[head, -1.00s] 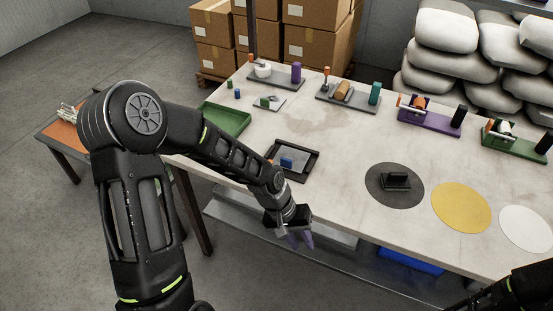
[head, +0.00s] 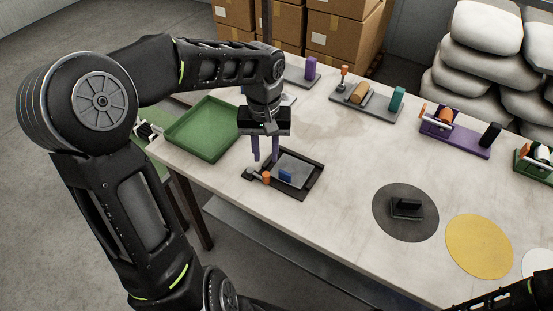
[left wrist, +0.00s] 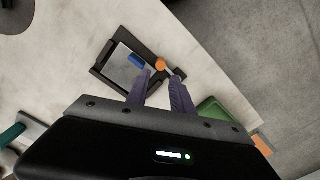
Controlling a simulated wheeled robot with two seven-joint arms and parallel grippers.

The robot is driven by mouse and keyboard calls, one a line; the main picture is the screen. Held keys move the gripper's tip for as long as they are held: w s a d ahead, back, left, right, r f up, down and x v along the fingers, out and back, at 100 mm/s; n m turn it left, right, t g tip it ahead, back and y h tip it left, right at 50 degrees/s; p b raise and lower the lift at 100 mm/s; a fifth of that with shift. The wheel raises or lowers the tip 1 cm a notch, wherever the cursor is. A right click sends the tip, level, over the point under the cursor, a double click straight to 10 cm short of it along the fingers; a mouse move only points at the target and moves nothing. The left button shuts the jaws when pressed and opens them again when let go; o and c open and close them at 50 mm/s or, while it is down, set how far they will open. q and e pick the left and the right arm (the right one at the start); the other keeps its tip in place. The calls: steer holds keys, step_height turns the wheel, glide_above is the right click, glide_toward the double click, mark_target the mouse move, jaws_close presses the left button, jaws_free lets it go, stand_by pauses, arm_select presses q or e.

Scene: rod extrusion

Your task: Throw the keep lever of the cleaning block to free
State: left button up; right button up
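The cleaning block appears to be the dark-framed fixture (head: 312,186) with a grey plate and a small blue block (head: 286,177), near the table's front left. Its lever has an orange knob (head: 266,178) at the frame's left side, beside a dark pivot piece. My left gripper (head: 266,160) points down just above and behind the knob, its two purple fingers apart with nothing between them. In the left wrist view the orange knob (left wrist: 160,64) shows beyond the gap between the fingertips (left wrist: 160,80), apart from them. My right gripper is out of view; only part of that arm shows.
A green tray (head: 203,135) lies just left of the left gripper. Fixtures with coloured posts stand along the back, including a purple one (head: 455,143). Grey (head: 395,228) and yellow (head: 478,247) discs lie at right. The middle of the table is clear.

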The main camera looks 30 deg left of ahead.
mark_target(266, 174)
arm_select(q)
steer(key=shift+s+r, duration=0.1)
steer(key=shift+s, duration=0.1)
steer(key=shift+w+f, duration=0.1)
steer(key=shift+f, duration=3.85)
steer(key=shift+c, duration=0.3)
jaws_close()
